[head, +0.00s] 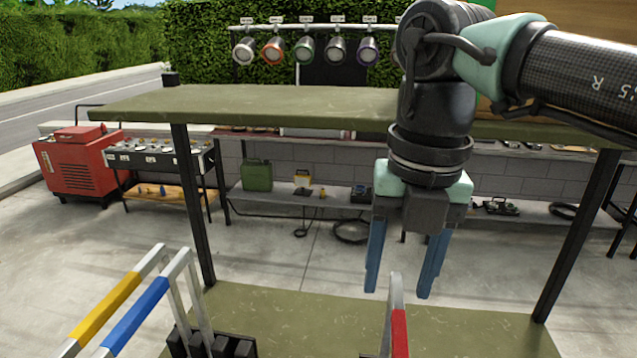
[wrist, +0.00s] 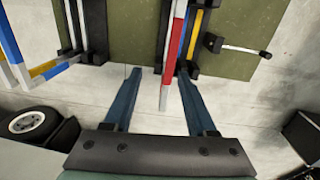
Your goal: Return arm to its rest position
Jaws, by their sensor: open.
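My gripper (head: 397,293) hangs from my arm at the right of the head view, fingers pointing down. Its two blue fingers are apart, and nothing is clamped between them. A red-and-silver handle (head: 400,335) stands just below the fingertips in the head view. In the wrist view the open gripper (wrist: 159,73) points towards the red-and-white bar (wrist: 175,45), whose pale end shows between the fingers. I cannot tell how far below the fingers it is.
A green upper shelf (head: 250,106) crosses behind my gripper, with a green lower deck (head: 480,330) below. A yellow handle (head: 105,306) and a blue handle (head: 136,315) stand at lower left near a black rack (head: 220,346). A dark post (head: 580,235) rises at right.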

